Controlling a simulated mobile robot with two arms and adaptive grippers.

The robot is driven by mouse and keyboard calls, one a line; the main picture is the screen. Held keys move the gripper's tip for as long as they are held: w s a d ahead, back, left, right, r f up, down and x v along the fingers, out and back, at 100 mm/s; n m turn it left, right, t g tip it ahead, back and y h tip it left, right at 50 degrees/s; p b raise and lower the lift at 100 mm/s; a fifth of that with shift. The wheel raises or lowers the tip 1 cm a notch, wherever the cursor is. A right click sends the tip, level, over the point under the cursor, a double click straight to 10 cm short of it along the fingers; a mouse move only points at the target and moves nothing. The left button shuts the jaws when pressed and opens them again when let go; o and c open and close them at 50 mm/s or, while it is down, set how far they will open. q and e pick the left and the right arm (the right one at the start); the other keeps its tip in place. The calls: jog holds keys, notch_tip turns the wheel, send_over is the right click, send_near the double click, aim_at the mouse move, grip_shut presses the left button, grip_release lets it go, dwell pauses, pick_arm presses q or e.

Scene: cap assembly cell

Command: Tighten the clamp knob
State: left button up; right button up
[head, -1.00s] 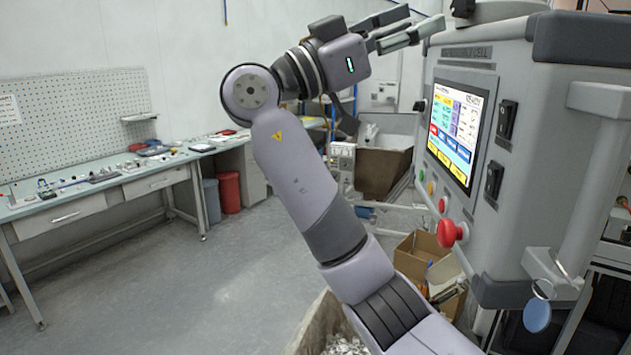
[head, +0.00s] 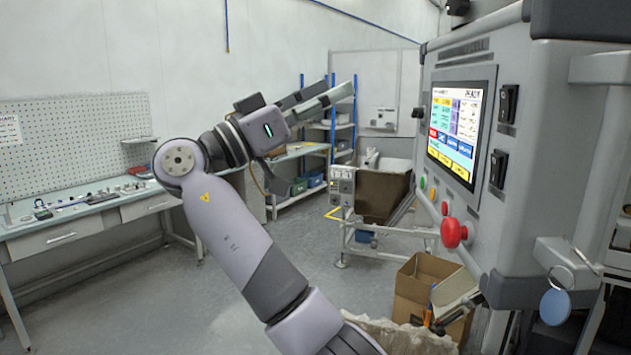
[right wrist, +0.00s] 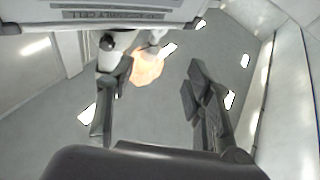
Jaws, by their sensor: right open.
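My right gripper (head: 341,88) is raised left of the grey control panel (head: 545,120), with a gap between its fingertips and the panel in the head view. It is open and empty. In the right wrist view its fingers (right wrist: 157,80) are spread apart. A dark round part (right wrist: 108,42), possibly the clamp knob, shows beside a pale cylinder below the panel's edge there, near the left finger. In the head view a small dark round part (head: 458,6) stands above the panel; I cannot tell if it is the same part.
The panel has a lit screen (head: 455,130), a red button (head: 453,233) and black switches. A workbench (head: 90,215) with small parts stands at left. A cardboard box (head: 410,290) lies below the panel. A brown bin (head: 382,195) stands further back.

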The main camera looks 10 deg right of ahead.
jog(key=w+f+n+t+y, duration=0.2)
jog(key=w+f+n+t, duration=0.1)
jog(key=f, duration=0.5)
jog(key=w+d+f+n+t+y, duration=0.1)
jog(key=w+f+n+t+y, duration=0.1)
jog(key=w+f+n, duration=0.3)
jog(key=w+f+t, duration=0.1)
jog(key=w+f, duration=0.2)
jog(key=shift+w+n+b, duration=0.2)
jog(key=shift+n+b, duration=0.15)
jog(key=shift+n, duration=0.05)
jog(key=shift+d+r, duration=0.1)
